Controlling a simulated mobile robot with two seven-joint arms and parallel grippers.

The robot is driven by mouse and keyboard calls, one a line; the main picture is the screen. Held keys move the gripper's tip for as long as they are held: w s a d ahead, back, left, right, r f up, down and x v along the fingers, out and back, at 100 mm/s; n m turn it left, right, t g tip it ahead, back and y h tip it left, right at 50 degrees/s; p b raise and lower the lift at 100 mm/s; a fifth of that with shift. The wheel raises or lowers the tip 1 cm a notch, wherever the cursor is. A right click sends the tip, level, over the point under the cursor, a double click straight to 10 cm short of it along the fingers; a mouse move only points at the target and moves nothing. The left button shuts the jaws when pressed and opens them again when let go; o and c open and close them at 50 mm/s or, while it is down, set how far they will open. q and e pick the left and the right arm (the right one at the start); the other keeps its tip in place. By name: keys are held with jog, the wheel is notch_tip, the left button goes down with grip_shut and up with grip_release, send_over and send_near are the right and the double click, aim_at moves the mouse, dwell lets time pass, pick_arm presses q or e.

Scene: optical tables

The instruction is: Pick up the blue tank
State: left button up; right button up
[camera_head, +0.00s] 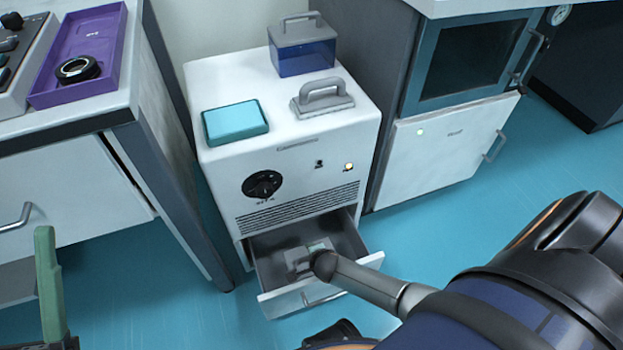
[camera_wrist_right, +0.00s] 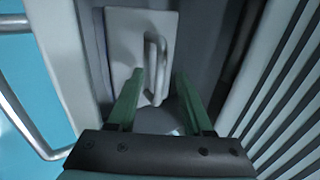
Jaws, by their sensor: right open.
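The blue tank (camera_head: 304,56), a clear blue box with a grey lid and handle, stands upright at the back of the white cabinet's top. No gripper is near it in the head view. My right arm reaches down into the open drawer (camera_head: 270,270) below. In the right wrist view my right gripper (camera_wrist_right: 160,78) is open, its green fingers pointing at a pale plate with a handle (camera_wrist_right: 155,55) in the drawer. The handle shows between and beyond the fingertips. My left gripper (camera_head: 48,265) shows only partly at the lower left, and its opening is unclear.
On the white cabinet (camera_head: 225,85) are a teal block (camera_head: 236,122) and a grey handled plate (camera_head: 322,100). A bench with a purple tray (camera_head: 100,30) stands left, and a counter with a glass-fronted unit (camera_head: 470,62) right. The vented cabinet front (camera_wrist_right: 290,90) is close beside my right gripper.

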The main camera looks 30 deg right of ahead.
grip_shut()
dwell(1.2)
jog(key=shift+w+r, duration=0.15)
